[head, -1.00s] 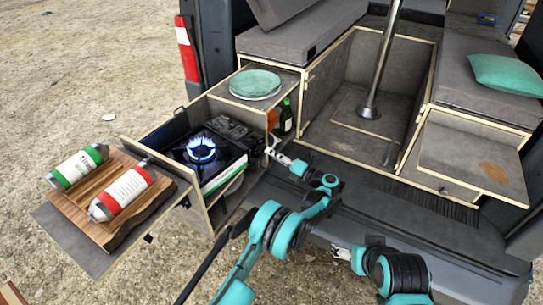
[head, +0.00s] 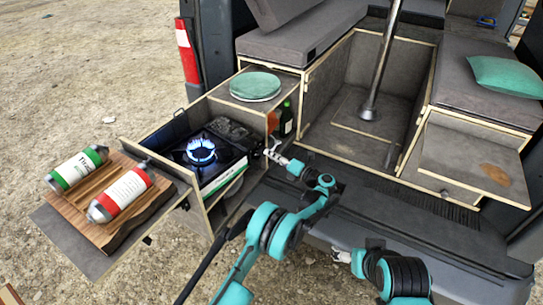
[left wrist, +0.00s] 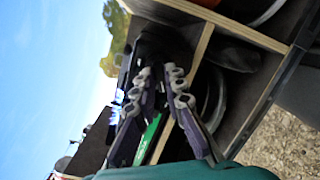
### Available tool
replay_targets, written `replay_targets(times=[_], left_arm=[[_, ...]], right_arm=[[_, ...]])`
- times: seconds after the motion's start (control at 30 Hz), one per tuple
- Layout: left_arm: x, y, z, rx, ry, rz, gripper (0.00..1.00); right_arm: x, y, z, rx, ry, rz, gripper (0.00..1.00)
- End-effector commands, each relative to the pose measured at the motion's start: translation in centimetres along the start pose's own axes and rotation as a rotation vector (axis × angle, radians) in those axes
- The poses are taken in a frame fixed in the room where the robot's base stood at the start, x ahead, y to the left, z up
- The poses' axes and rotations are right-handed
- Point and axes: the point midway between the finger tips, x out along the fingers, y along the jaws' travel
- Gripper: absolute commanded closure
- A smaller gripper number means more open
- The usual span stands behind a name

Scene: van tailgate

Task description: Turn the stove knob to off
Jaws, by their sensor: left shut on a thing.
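The camping stove (head: 222,160) sits in the pulled-out drawer, with a blue flame (head: 201,150) burning on its burner. The flame also shows at the left of the left wrist view (left wrist: 115,114). My left gripper (head: 268,150) is at the stove's right end, beside the van's cabinet. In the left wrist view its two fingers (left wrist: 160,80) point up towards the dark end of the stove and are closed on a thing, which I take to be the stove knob. The knob itself is hidden. My right gripper (head: 341,254) is low, near the bumper; its fingers are too small to read.
A wooden board (head: 120,210) with two canisters, green-banded (head: 77,167) and red-banded (head: 122,194), lies left of the stove. Bottles (head: 285,118) stand in the cabinet nook near my left gripper. Plates (head: 255,86) rest on the cabinet top. The drawer walls leave little room around my left gripper.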

Motion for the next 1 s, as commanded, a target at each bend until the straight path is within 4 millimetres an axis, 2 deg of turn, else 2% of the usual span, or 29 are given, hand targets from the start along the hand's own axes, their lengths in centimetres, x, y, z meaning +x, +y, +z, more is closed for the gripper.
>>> replay_targets(times=[0.27,1.0], left_arm=[[0.0,-0.2,-0.1,0.158,0.000,-0.001,1.00],[0.0,-0.3,-0.1,0.853,0.000,-0.001,1.00]], right_arm=[[0.6,0.0,0.4,0.000,0.000,0.000,0.20],[1.8,0.0,1.3,0.000,0.000,0.000,0.20]])
